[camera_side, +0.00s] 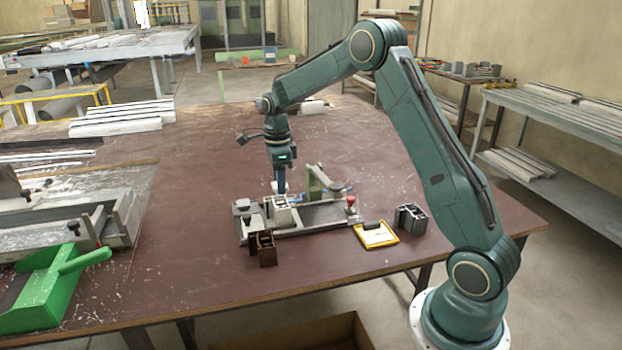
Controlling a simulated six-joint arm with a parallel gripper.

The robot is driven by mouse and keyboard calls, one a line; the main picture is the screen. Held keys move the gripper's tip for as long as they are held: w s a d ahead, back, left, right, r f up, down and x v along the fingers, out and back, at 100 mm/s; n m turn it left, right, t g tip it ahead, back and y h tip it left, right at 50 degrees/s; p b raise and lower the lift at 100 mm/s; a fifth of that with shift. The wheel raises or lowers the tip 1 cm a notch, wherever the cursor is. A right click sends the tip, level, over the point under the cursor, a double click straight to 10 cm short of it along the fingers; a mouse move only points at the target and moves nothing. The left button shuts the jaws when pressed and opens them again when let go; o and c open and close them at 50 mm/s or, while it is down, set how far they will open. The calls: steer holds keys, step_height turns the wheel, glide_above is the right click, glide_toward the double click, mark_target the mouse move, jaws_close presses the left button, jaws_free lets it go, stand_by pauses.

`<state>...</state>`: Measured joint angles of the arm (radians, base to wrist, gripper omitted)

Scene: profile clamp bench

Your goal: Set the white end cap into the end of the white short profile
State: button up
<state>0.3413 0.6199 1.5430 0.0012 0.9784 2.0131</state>
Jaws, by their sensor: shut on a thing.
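My gripper (281,190) points straight down over the clamp fixture (318,217) on the brown table. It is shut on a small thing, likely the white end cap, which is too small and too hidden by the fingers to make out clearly. The white short profile (284,219) stands in the fixture right below my fingertips, its hollow end facing up. I cannot tell whether the held piece touches the profile.
A brown profile (264,248) stands in front of the fixture and a dark grey one (411,219) to its right. The fixture has a green upright (315,182) and a red knob (351,201). A green dustpan (50,288) lies left.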

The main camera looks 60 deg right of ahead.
steer(key=shift+f, duration=1.45)
steer(key=shift+f, duration=0.5)
stand_by(1.2)
steer(key=o, duration=1.5)
steer(key=shift+r, duration=0.15)
steer(key=shift+r, duration=2.9)
